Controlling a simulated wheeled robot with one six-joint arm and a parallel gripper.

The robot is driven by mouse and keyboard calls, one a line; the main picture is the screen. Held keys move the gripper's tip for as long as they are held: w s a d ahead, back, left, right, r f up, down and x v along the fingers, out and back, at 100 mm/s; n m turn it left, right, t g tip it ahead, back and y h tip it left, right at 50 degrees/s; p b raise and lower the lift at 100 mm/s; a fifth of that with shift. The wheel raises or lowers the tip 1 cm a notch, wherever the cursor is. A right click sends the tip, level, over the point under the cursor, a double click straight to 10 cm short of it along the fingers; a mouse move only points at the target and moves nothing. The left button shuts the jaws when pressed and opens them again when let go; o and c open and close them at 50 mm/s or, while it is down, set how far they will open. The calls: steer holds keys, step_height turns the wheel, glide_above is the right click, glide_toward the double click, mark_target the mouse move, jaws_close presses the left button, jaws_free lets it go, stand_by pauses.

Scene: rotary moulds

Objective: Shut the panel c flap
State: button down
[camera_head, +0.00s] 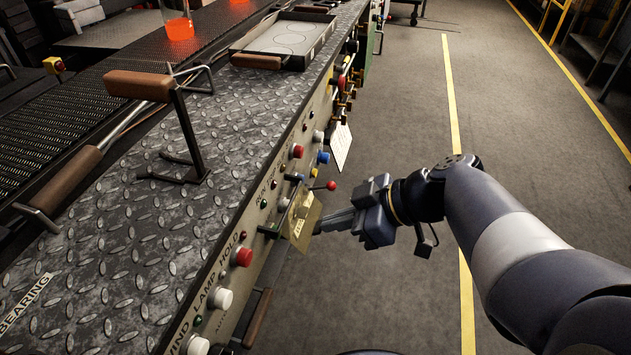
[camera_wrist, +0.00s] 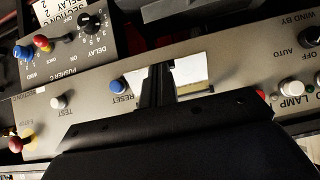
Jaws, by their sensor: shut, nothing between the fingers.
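A small brass-coloured flap (camera_head: 303,221) with a pale label is on the side panel of the machine in the head view. It appears to stand out at an angle from the panel face. My gripper (camera_head: 320,225) is shut and empty, with its fingertips at the flap's right side; whether they touch it I cannot tell. In the wrist view my gripper (camera_wrist: 158,78) points at the panel (camera_wrist: 225,100), and a bright pale plate (camera_wrist: 190,73), probably the flap, lies behind the fingers and is partly hidden by them.
Red, white and blue buttons line the panel, including a red button (camera_head: 242,257) and a blue RESET button (camera_wrist: 118,86). A red-tipped lever (camera_head: 331,185) stands close above my gripper. A brown handle (camera_head: 258,318) hangs below the panel. The floor (camera_head: 395,130) to the right is clear.

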mark_target(318, 233)
steer(key=a+f+b, duration=0.1)
steer(key=b, duration=0.2)
steer(key=a+f+b, duration=0.1)
steer(key=f+b, duration=0.1)
steer(key=b, duration=0.1)
steer(key=w+f+b, duration=0.1)
steer(key=b, duration=0.2)
steer(key=shift+a+f+b, duration=0.35)
steer(key=shift+a, duration=0.05)
steer(key=shift+a, duration=0.1)
steer(key=shift+r, duration=0.1)
stand_by(1.2)
